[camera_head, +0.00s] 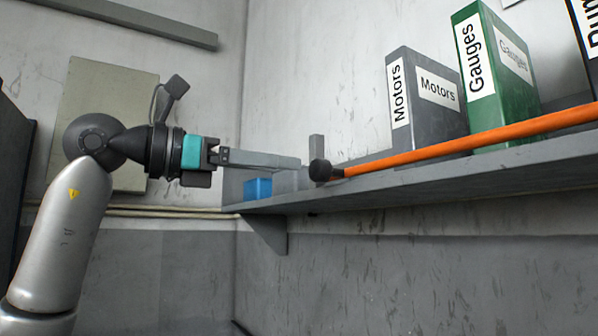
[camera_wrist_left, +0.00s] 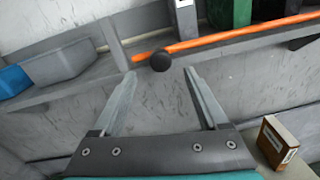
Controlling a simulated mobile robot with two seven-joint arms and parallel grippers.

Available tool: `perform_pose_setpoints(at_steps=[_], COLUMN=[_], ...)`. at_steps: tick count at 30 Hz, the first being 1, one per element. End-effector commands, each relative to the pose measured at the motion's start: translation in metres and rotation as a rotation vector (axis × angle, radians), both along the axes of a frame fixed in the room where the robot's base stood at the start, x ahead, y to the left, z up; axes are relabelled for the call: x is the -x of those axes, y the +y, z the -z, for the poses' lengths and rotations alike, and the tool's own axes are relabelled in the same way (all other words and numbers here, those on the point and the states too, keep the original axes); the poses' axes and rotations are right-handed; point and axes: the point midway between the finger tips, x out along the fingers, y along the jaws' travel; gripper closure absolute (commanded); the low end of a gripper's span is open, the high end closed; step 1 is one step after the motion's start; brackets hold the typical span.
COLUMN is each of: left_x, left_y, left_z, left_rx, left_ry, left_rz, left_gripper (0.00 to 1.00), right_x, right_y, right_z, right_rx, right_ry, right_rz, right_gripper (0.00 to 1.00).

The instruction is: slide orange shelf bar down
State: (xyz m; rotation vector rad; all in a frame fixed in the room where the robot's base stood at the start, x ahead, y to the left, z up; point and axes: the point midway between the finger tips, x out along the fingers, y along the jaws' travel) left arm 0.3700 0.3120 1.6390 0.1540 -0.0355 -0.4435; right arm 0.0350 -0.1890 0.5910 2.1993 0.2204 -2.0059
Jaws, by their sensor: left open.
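The orange bar (camera_head: 450,147) runs along the front of the grey shelf (camera_head: 400,180), in front of the binders. Its near-left end carries a black round knob (camera_head: 321,170). My left gripper (camera_head: 305,165) is beside the knob in the head view. In the left wrist view the fingers of my left gripper (camera_wrist_left: 160,75) are spread apart and empty between them. There the black knob (camera_wrist_left: 161,62) appears just beyond and between the fingertips, with the orange bar (camera_wrist_left: 230,35) running off to the right. I cannot tell whether a finger touches the knob. My right gripper is not in view.
A grey "Motors" binder (camera_head: 425,100) and a green "Gauges" binder (camera_head: 497,75) stand on the shelf behind the bar. A blue box (camera_head: 257,188) sits at the shelf's left end. A brown box (camera_wrist_left: 278,142) shows lower right in the wrist view.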

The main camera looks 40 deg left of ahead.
Motion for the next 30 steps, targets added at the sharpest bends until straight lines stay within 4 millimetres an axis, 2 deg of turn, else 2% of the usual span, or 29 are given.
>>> perform_pose_setpoints(at_steps=[1,6,12,18,30], left_x=[0.012,0.047,0.074,0.083,0.083], left_y=[0.007,0.024,0.036,0.040,0.040], left_z=[0.001,0.001,0.000,0.000,0.000], left_rx=[0.000,0.000,0.000,0.000,0.000], left_ry=[-0.003,-0.001,0.000,0.000,0.000], left_rz=[-0.006,-0.005,-0.002,0.001,0.001], left_gripper=[0.23,0.23,0.23,0.23,0.23], right_x=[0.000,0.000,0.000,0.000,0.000], right_y=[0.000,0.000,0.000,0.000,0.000], right_z=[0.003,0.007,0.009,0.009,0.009], right_rx=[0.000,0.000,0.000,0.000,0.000], right_ry=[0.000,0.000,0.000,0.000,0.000], right_rz=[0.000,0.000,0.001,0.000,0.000], right_gripper=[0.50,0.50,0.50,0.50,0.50])
